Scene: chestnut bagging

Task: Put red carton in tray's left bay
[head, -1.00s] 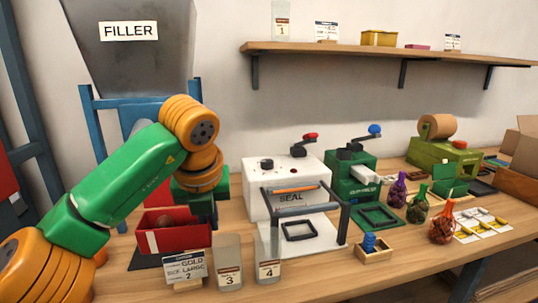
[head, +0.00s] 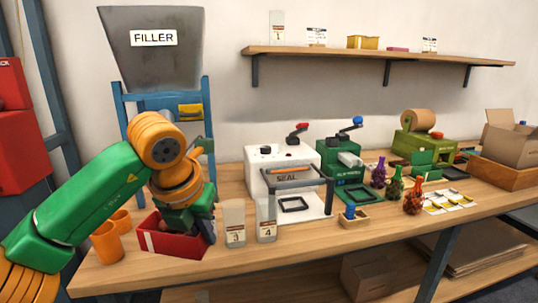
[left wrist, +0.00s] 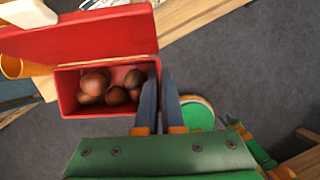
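The red carton (head: 172,244) is at the front left of the bench, an open box with brown chestnuts inside. In the left wrist view the carton (left wrist: 67,95) shows its raised red flap, with grey floor around its lower side. My left gripper (head: 190,222) is over its right part. In the left wrist view the gripper's fingers (left wrist: 160,85) are close together at the carton's right wall, one on each side of it, and look shut on it. I cannot make out a tray with bays for certain.
Clear holders marked 3 (head: 234,225) and 4 (head: 266,222) stand right of the carton. Orange cups (head: 108,243) stand left of it. The white sealer (head: 290,180) and green machine (head: 342,168) stand behind. A wooden box (head: 515,178) is at the far right.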

